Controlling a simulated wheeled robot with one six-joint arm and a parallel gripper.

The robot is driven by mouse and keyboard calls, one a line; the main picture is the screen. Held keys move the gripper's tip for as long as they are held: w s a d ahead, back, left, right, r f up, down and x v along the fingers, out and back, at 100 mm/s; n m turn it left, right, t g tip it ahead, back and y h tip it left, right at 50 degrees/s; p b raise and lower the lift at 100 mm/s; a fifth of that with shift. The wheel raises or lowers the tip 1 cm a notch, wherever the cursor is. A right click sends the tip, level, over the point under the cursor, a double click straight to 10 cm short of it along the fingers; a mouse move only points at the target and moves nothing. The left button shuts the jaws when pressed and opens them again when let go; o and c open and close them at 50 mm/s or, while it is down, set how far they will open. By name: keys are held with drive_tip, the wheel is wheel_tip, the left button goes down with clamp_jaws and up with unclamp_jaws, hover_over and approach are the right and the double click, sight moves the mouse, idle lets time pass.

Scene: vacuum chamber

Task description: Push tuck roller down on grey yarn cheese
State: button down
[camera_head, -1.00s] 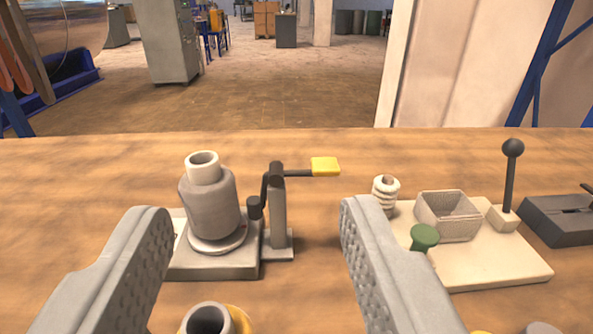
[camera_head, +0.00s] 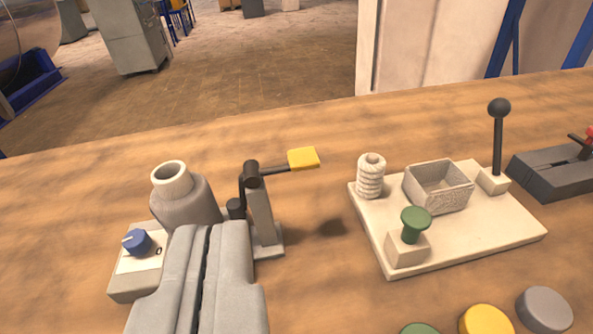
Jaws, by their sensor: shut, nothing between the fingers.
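The grey yarn cheese (camera_head: 186,207) stands upright on a white-grey base at the left of the table, with a pale tube (camera_head: 171,178) out of its top. To its right is the tuck roller's post (camera_head: 263,215). A dark arm runs from the post's top to a yellow tab (camera_head: 303,158) pointing right, and a small black roller (camera_head: 236,208) sits beside the cheese. My gripper (camera_head: 210,232) is shut and empty. It shows in front of the cheese and hides its lower right side and part of the base. I cannot tell whether it touches either.
A blue knob (camera_head: 136,242) is on the base's front left. At right, a cream board (camera_head: 470,235) carries a ribbed white spool, a grey bin (camera_head: 438,186), a green knob (camera_head: 414,222) and a black-ball lever (camera_head: 498,130). Coloured discs (camera_head: 487,320) lie at the front right.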

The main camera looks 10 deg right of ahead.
drive_tip(key=w+d+m+g, duration=0.3)
drive_tip(key=w+m+g, duration=0.4)
drive_tip(key=w, duration=0.5)
drive_tip(key=m+g+y, duration=0.1)
drive_tip(key=m+g, duration=0.7)
drive_tip(key=g, duration=0.1)
approach(308, 154)
drive_tip(key=shift+d+r, duration=0.15)
drive_tip(key=shift+r, duration=0.1)
drive_tip(key=shift+f, duration=0.1)
drive_tip(key=shift+a+f, duration=0.15)
drive_tip(key=shift+f, duration=1.5)
drive_tip(key=shift+a+f, duration=0.2)
drive_tip(key=shift+f, duration=1.5)
